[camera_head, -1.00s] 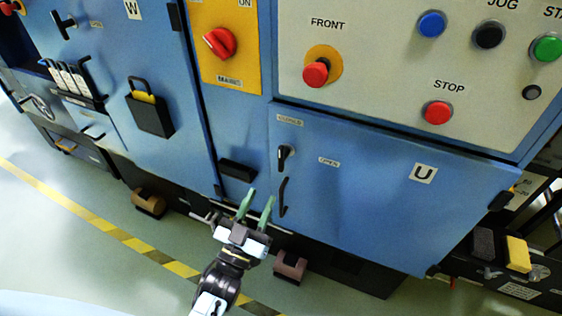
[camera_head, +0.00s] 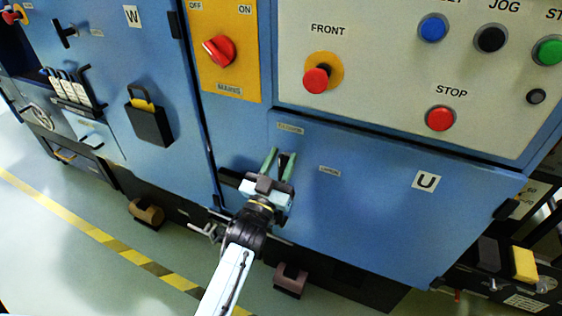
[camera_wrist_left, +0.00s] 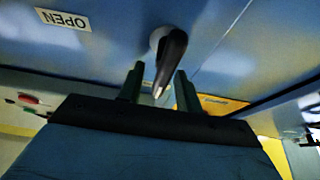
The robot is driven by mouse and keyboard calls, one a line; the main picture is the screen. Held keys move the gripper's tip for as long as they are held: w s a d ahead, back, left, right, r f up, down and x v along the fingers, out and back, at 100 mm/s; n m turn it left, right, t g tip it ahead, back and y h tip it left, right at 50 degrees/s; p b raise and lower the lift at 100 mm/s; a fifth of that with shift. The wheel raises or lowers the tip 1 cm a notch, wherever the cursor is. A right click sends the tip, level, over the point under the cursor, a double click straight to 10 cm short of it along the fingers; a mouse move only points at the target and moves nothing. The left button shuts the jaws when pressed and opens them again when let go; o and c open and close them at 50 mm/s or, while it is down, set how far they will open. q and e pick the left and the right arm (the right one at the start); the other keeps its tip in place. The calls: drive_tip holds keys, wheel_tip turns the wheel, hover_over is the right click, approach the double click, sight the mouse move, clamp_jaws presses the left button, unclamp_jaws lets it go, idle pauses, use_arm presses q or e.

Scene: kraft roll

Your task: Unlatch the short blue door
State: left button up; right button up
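The short blue door (camera_head: 365,205) marked U is shut, below the grey button panel. Its black latch handle (camera_head: 284,160) sits near its upper left, between a CLOSED label (camera_head: 290,128) and an OPEN label (camera_head: 329,171). My left gripper (camera_head: 280,158) is open, with one green finger on each side of the latch handle. In the left wrist view the black handle (camera_wrist_left: 171,60) shows between the two fingertips (camera_wrist_left: 158,80); I cannot tell whether they touch it. The door's lower pull handle is hidden behind my gripper. My right gripper is not in view.
The button panel with the red STOP button (camera_head: 440,118) is above the door. A yellow mains switch plate (camera_head: 222,50) is at upper left. A brown pedal (camera_head: 290,278) is below on the floor. A black box (camera_head: 149,122) hangs on door W.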

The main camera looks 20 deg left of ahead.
sight(303, 163)
use_arm(q)
drive_tip(key=shift+c, duration=0.3)
clamp_jaws()
